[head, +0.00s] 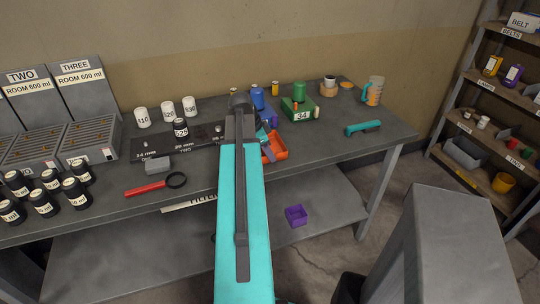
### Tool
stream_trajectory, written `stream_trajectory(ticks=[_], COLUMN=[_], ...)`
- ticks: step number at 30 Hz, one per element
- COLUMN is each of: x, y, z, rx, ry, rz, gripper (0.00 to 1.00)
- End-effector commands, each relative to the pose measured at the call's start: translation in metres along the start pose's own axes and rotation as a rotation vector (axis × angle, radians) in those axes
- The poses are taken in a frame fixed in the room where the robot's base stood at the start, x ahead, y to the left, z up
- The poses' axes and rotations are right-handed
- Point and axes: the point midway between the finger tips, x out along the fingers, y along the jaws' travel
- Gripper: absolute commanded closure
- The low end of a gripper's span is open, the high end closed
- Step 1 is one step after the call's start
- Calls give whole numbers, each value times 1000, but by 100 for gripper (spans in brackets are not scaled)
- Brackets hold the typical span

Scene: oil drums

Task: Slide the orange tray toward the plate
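The orange tray (280,153) sits near the front edge of the workbench, just right of my arm. Its left part is hidden behind the arm, and something dark lies in it. A dark flat plate (205,139) marked "24 mm" and "29 mm" lies left of the arm. A small orange disc (347,85) lies at the back right; I cannot tell which of these is the task's plate. My teal arm reaches from the bottom over the bench. My gripper is not distinguishable beyond its dark end joint, so whether it touches the tray cannot be seen.
A magnifier with a red handle (155,186) lies front left. A teal tool (363,128) lies right. The bench between tray and teal tool is mostly clear.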

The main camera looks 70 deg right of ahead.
Motion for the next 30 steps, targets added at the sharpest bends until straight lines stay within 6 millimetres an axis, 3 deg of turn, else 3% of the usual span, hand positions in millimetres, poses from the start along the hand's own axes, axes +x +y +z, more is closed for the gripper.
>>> stream_trajectory(ticks=[30], x=[-5], y=[-1], z=[8], rx=[-1], ry=[0], rz=[-1], gripper=[100])
